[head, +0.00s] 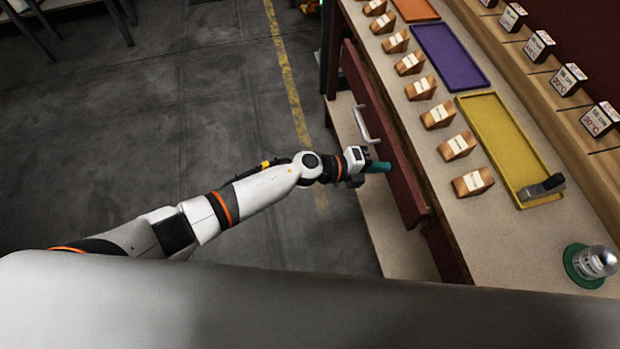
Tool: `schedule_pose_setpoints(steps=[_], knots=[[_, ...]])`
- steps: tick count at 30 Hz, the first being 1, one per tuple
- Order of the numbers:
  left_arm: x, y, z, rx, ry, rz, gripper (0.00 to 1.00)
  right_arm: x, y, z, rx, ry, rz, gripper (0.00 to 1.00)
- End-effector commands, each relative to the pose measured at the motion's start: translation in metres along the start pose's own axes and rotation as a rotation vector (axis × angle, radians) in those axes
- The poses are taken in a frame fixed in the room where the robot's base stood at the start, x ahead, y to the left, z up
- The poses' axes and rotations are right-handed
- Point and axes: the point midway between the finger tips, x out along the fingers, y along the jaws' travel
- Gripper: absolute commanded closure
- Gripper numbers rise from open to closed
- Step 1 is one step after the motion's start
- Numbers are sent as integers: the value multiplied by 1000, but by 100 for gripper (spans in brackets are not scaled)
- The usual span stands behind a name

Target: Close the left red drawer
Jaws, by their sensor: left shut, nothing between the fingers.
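The red drawer (390,145) is in the front of the bench in the head view, with a pale bar handle (362,125) on its face. It looks partly pulled out, with its front standing off the bench's edge. My left gripper (379,167) is shut and empty, with its teal fingertips at the drawer front, just below the handle in the picture. I cannot tell whether the fingertips touch the drawer. My right gripper is not in view.
The bench top (435,165) holds wooden label blocks (472,182), a purple tray (449,55) and a yellow tray (505,145). A silver and green device (592,263) stands at the near end. A lower shelf (385,230) lies beneath the drawer. The floor (190,100) at left is clear.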

Motion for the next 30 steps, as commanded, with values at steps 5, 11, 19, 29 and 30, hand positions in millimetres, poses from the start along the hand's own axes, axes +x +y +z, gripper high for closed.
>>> schedule_pose_setpoints(steps=[5, 11, 19, 29, 30], knots=[[26, 8, 0, 0, -1, 1, 100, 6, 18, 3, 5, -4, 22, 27], [40, 12, 0, 0, 0, 1, 100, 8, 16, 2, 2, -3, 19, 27], [44, 15, 0, 0, 0, 3, 100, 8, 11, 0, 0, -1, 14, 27], [42, 16, -2, 1, 1, 6, 100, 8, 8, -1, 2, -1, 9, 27], [40, 16, -3, 1, 1, 6, 100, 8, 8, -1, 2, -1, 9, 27]])
